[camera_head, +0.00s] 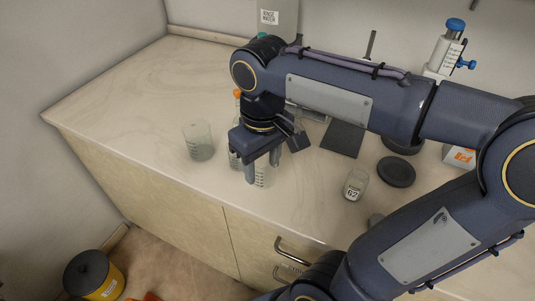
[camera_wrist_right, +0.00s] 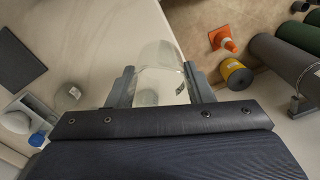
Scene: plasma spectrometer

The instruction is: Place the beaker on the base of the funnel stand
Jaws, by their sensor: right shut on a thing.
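My right gripper (camera_head: 263,172) points down over the counter, shut on a clear graduated glass beaker (camera_head: 260,178). In the right wrist view the glass (camera_wrist_right: 150,98) shows between the two fingers (camera_wrist_right: 160,90). The gripper partly hides it, and I cannot tell whether its bottom touches the counter. A dark square plate (camera_head: 342,139), seemingly the funnel stand's base, lies to the right of the gripper. A thin rod (camera_head: 371,45) rises behind my arm; no funnel is clearly visible. My left gripper is out of view.
Another clear beaker (camera_head: 198,142) stands left of the gripper. A labelled glass bottle (camera_head: 355,184) and a black disc (camera_head: 396,172) are to the right. A blue-capped dispenser (camera_head: 447,48) stands at the back. The counter's left part is clear.

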